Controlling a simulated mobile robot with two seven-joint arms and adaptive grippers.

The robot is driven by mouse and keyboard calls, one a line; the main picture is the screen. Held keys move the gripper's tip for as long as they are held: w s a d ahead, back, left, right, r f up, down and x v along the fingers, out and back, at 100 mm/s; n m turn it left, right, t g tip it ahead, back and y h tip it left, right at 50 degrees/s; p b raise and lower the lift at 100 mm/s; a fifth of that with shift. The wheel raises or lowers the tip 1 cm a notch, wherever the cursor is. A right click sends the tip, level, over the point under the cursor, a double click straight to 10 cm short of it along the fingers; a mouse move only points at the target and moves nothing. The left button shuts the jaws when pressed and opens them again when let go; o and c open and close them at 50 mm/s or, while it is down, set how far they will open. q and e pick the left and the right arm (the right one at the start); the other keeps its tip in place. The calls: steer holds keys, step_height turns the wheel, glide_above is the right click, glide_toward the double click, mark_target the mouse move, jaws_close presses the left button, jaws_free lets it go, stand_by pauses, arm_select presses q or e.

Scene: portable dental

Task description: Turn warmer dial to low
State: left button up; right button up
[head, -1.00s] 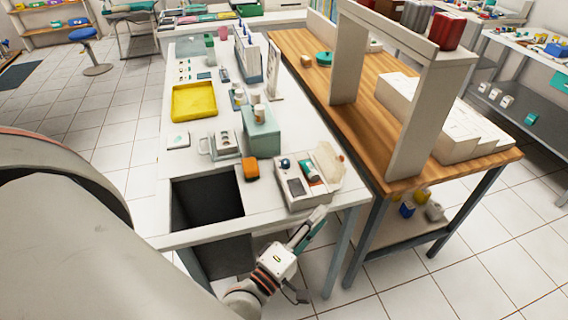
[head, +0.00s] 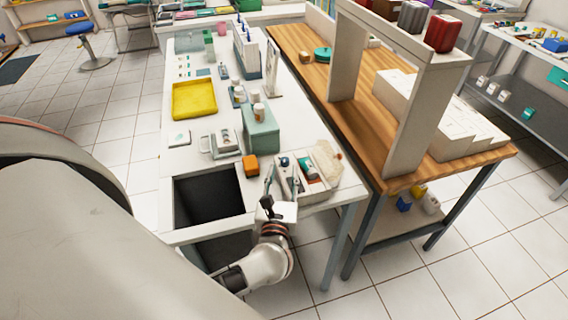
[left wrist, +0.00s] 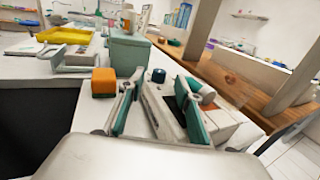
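The warmer (head: 320,190) is a pale box at the near right corner of the white counter, with an open lid and a teal-and-white tube in it. Its small dark blue dial (head: 284,161) is on the top, toward the far left. The dial also shows in the left wrist view (left wrist: 158,76), in the gap between the fingertips. My left gripper (head: 282,182) is over the near left part of the warmer. In the left wrist view my left gripper (left wrist: 159,80) is open, its teal-padded fingers apart and empty. The dial's pointer is too small to read. My right gripper is out of view.
An orange block (head: 251,165) stands just left of the warmer, close to my left finger. A green box (head: 260,134) with bottles is behind it. A dark opening (head: 208,202) lies in the counter to the left. A wooden table (head: 365,115) is to the right.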

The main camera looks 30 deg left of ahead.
mark_target(284, 162)
arm_select(q)
steer(key=shift+x, duration=1.7)
jaws_close()
